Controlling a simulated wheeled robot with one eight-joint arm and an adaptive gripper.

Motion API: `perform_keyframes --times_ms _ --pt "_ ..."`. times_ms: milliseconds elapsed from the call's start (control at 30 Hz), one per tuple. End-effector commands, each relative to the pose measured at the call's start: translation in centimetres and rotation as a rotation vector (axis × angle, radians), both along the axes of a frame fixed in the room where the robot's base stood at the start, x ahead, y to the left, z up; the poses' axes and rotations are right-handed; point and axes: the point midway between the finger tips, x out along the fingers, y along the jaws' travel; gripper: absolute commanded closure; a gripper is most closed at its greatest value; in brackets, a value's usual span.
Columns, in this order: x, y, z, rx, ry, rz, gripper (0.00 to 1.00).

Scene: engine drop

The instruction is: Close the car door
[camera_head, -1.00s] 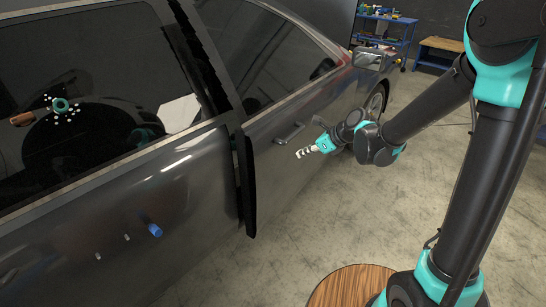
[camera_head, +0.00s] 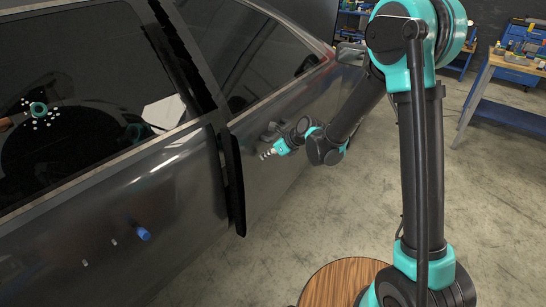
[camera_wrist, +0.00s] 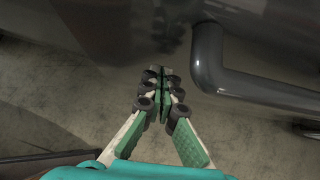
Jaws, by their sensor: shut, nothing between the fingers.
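The dark grey car door (camera_head: 285,105) stands ajar, with its black trailing edge (camera_head: 234,190) sticking out from the body beside a dark gap. My gripper (camera_head: 265,155) is in front of the door's outer face, just below the door handle, which is partly hidden behind my arm in the head view. In the wrist view my gripper (camera_wrist: 160,75) has its fingers together and empty, pointing at the dark panel. The grey handle (camera_wrist: 245,85) lies to their right, apart from them. I cannot tell whether the fingertips touch the panel.
The rear car panel (camera_head: 150,200) carries a blue knob (camera_head: 143,234) and small pegs. A round wooden top (camera_head: 340,282) is beside my arm's base. A workbench (camera_head: 500,62) with tools stands at the back right. The concrete floor (camera_head: 270,245) beside the car is clear.

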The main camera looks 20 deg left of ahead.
Motion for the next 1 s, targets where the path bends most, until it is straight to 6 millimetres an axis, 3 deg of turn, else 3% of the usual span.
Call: perform_keyframes --times_ms 500,667,900,1000 --pt "0.3 1.0 0.0 0.0 0.0 0.001 1.0" --pt "1.5 4.1 0.0 0.0 0.001 0.004 1.0" --pt "3.4 10.4 0.0 -0.001 0.0 0.003 1.0" --pt "3.4 9.8 0.0 -0.001 0.001 -0.001 1.0"
